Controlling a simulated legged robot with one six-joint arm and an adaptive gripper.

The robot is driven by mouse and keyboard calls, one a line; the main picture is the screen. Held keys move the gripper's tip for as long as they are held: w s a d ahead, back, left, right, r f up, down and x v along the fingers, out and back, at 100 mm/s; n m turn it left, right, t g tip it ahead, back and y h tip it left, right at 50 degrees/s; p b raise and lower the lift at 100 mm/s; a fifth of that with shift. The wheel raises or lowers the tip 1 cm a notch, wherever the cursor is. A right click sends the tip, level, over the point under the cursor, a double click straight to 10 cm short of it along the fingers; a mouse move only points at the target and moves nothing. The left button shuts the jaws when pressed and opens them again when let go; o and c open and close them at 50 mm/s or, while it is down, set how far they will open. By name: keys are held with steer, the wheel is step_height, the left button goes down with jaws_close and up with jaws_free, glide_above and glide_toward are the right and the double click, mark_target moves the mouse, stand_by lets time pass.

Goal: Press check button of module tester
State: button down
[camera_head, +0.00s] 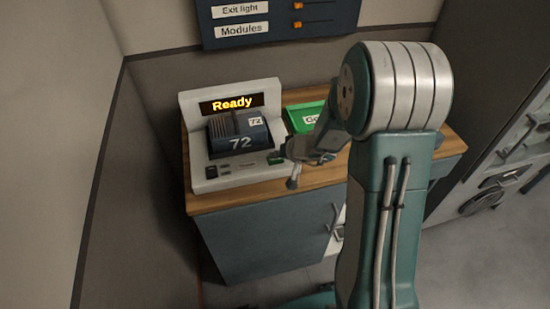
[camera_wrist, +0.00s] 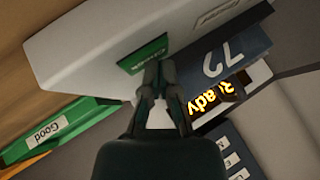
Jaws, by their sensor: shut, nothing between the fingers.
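The module tester (camera_head: 212,178) is a pale grey unit on the wooden counter, with its display (camera_head: 232,103) lit "Ready". A dark module (camera_head: 240,142) marked 72 sits in it; it also shows in the wrist view (camera_wrist: 232,58). The green check button (camera_head: 275,158) is at the tester's front right corner; in the wrist view the green button (camera_wrist: 143,54) carries small lettering too blurred to read surely. My gripper (camera_wrist: 158,75) is shut and empty, its fingertips at the button's edge. I cannot tell whether they touch it.
A green bin (camera_wrist: 60,127) labelled "Good" stands beside the tester, partly behind my arm in the head view. The wooden counter (camera_head: 205,204) tops a grey cabinet (camera_head: 262,243). A dark wall panel (camera_head: 282,35) with sliders hangs above.

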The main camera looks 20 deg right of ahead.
mark_target(276, 160)
stand_by(0.5)
steer(key=shift+r, duration=0.65)
steer(key=shift+r, duration=2.55)
